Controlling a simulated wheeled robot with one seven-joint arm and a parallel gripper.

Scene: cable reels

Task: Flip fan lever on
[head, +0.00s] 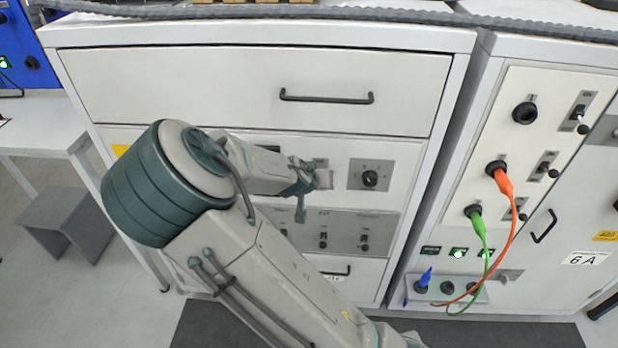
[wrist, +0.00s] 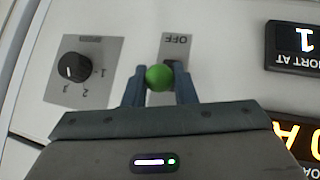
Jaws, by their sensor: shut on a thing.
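A lever with a round green knob (wrist: 159,77) shows in the wrist view, in front of a small grey plate marked OFF (wrist: 176,43), with the lettering upside down. My gripper (wrist: 159,90) has its two fingers on either side of the knob and is shut on it. The fingers hide the lower part of the lever, and no fan label can be read. In the head view my gripper (head: 318,181) is at the front panel of the white cabinet (head: 260,85), and the lever is hidden behind it.
A black rotary knob (wrist: 73,67) is beside the lever; it also shows in the head view (head: 370,179). Lit displays (wrist: 295,128) are on the other side. Below my gripper is a grey panel of toggle switches (head: 365,236). Orange and green cables (head: 514,217) hang at the right cabinet.

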